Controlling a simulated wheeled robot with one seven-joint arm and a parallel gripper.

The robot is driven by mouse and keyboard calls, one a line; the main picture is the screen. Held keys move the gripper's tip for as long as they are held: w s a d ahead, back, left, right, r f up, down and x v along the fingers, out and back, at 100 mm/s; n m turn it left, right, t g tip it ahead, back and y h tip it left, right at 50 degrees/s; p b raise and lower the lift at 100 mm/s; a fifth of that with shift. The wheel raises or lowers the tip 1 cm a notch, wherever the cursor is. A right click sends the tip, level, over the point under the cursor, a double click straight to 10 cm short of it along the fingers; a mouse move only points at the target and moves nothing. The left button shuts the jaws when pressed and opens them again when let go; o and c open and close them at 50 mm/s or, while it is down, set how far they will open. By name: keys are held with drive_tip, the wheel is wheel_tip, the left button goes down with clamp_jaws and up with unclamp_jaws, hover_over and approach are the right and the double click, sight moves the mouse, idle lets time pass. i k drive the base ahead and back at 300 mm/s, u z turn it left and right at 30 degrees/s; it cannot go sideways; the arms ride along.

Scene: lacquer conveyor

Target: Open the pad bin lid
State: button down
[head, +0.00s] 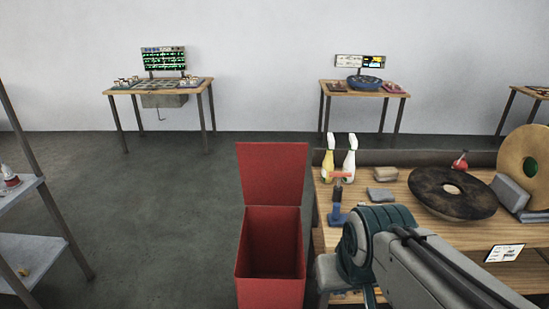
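The red pad bin (270,291) stands on the floor left of the wooden workbench. Its lid (273,172) is up, standing nearly upright at the back edge, and the bin's mouth is uncovered. My arm reaches in from the lower right, over the bench, to the right of the bin. My gripper itself does not show, so I cannot see whether it holds anything.
The workbench (413,207) carries two spray bottles (349,158), a dark round pad (452,192) and a tan disc (525,165). A grey shelf (35,254) stands at the left. Floor left of the bin is clear.

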sight(272, 174)
drive_tip(key=z, duration=0.2)
drive_tip(key=k, duration=0.25)
drive_tip(key=u, duration=1.5)
drive_tip(key=i, duration=1.45)
drive_tip(key=z, duration=0.8)
drive_tip(key=i, duration=0.7)
drive_tip(key=z, duration=0.8)
